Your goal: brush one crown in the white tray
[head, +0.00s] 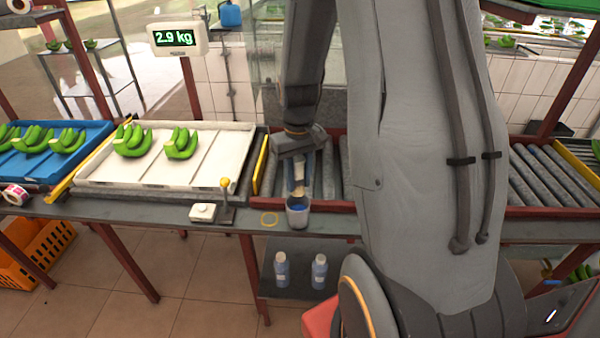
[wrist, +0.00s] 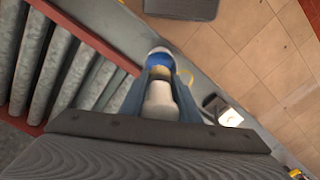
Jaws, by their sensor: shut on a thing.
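My gripper (head: 297,172) points down over the table's front ledge and is shut on a brush (head: 300,186) with a pale handle. In the wrist view the brush handle (wrist: 160,98) lies between my two fingers. A grey cup (head: 298,218) with blue inside stands right below the brush; it also shows in the wrist view (wrist: 160,52). The brush's lower end is at the cup's mouth; how deep it is I cannot tell. The white tray (head: 212,174) is to the left of my gripper. It holds two green banana crowns, a left one (head: 132,141) and a right one (head: 181,144).
A blue tray (head: 92,134) with more crowns is at far left. A scale display (head: 178,38) reads 2.9 kg. A white box (head: 203,212) and a yellow-knobbed lever (head: 226,200) stand before the white tray. Rollers (head: 330,172) lie behind the cup. Two bottles (head: 282,270) are below.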

